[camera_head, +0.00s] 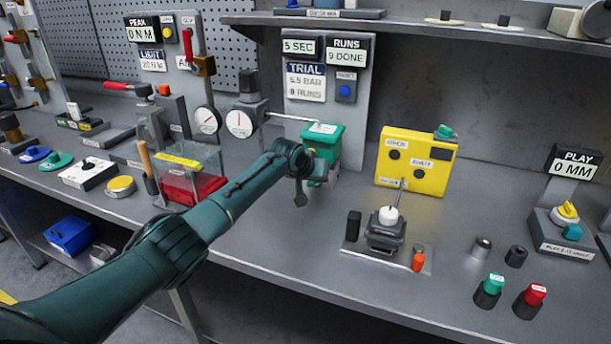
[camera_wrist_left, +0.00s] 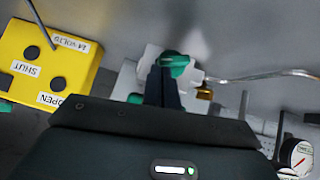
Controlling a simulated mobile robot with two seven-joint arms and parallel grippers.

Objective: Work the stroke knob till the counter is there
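My left gripper (camera_head: 303,190) is at the front of the green-topped actuator (camera_head: 323,135) on the bench. In the left wrist view its dark fingers (camera_wrist_left: 165,82) are close together, right in front of a green knob (camera_wrist_left: 176,66) on a pale body. The fingertips overlap the knob, so I cannot tell whether they grip it. No knob label is readable there. The RUNS counter (camera_head: 346,51) shows one digit, 9 or 0, and DONE. The TRIAL plate (camera_head: 306,82) reads 5.5 BAR, 8 RUNS. My right gripper is not in view.
A yellow box (camera_head: 413,162) stands right of the actuator, behind a plate with a white-topped joystick (camera_head: 388,214). A clear-sided red bin (camera_head: 190,185) and round gauges (camera_head: 239,124) are to the left. Green (camera_head: 489,290) and red (camera_head: 530,300) buttons sit at front right.

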